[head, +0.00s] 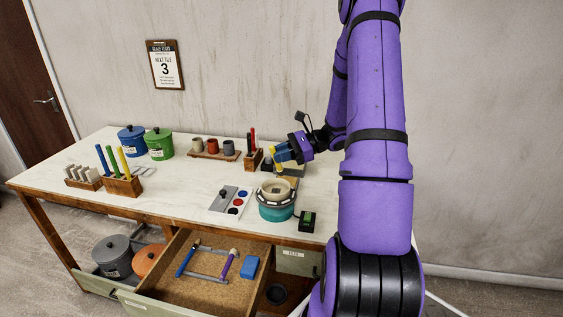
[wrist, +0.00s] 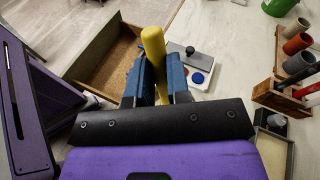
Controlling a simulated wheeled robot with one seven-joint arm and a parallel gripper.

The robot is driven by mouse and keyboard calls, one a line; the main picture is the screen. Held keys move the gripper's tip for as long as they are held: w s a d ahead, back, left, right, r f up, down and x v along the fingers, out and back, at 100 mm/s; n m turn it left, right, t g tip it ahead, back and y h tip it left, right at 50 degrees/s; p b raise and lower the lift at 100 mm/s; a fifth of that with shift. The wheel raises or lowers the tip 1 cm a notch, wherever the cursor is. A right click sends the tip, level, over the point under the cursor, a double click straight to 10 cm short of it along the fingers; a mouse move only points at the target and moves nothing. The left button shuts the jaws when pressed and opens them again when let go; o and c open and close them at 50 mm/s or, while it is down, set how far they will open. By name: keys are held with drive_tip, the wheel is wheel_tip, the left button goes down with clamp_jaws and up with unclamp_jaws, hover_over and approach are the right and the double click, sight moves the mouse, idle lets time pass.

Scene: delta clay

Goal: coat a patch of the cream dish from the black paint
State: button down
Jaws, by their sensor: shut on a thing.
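The cream dish (head: 278,187) sits in a ring on a teal round stand near the table's front. Left of it is a grey paint tray (head: 226,207) with blue, red and black round spots and a black knob; the black paint (head: 233,210) is the front spot. My gripper (head: 279,157) is above the table, behind the dish. In the wrist view my gripper (wrist: 158,80) is shut on a yellow stick-shaped tool (wrist: 153,45). The tool's working end cannot be made out. The paint tray also shows in the wrist view (wrist: 206,64); the dish does not.
An open drawer (head: 205,270) below the table holds tools and a blue block. A small black box (head: 307,220) stands right of the dish. A wooden holder (head: 254,159) with red and dark sticks stands near my gripper.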

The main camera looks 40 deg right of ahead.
wheel_tip(320, 180, up, 2)
drive_tip(key=shift+f, duration=0.1)
idle(0.8)
